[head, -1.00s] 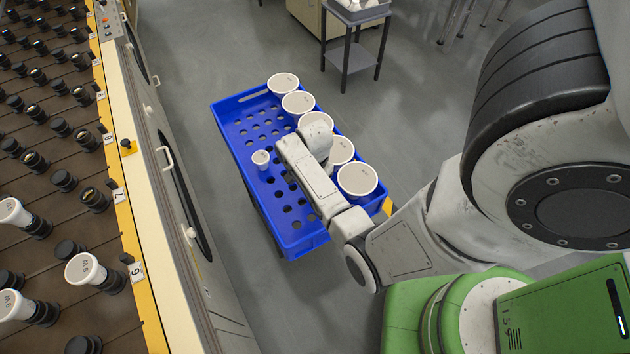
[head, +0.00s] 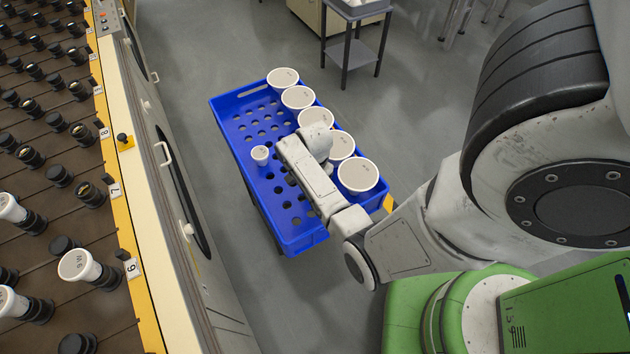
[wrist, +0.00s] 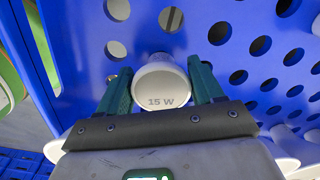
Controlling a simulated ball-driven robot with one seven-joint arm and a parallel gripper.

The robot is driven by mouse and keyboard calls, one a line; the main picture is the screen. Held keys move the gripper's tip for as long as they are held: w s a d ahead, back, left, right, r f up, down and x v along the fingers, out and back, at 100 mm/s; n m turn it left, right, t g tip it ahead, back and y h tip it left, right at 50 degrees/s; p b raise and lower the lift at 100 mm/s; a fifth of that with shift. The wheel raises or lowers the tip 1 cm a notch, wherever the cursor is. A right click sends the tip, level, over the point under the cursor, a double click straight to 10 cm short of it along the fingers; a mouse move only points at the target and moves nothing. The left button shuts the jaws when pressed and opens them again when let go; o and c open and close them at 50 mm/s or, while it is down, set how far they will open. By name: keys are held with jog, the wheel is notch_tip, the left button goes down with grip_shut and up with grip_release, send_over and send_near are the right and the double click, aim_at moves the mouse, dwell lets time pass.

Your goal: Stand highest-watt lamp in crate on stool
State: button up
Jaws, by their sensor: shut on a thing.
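In the wrist view my gripper (wrist: 160,68) is shut on a small white lamp (wrist: 160,90) marked 15 W, its round face toward the camera. The blue perforated crate (wrist: 255,22) lies behind it; whether the lamp touches the crate floor cannot be told. In the head view the blue crate (head: 222,117) stands on a dark stool (head: 256,207). My gripper (head: 278,151) is low over it, fingers hidden. A small white lamp (head: 260,155), apparently the held one, shows upright at its left. Several larger white lamps, including a front one (head: 358,175), stand along the crate's right side.
A rack (head: 70,200) with black sockets and some white lamps (head: 80,264) fills the left, beside a cream cabinet (head: 180,255). A grey side table (head: 352,55) stands behind. The crate's near-left floor is clear.

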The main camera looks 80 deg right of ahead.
jog(key=shift+f, duration=0.3)
jog(key=shift+f+b, duration=0.2)
jog(key=shift+b, duration=0.1)
jog(key=o, duration=1.1)
jog(key=shift+r, duration=0.15)
notch_tip(320, 180, up, 11)
jog(key=shift+f+p, duration=0.15)
jog(key=shift+p, duration=1.05)
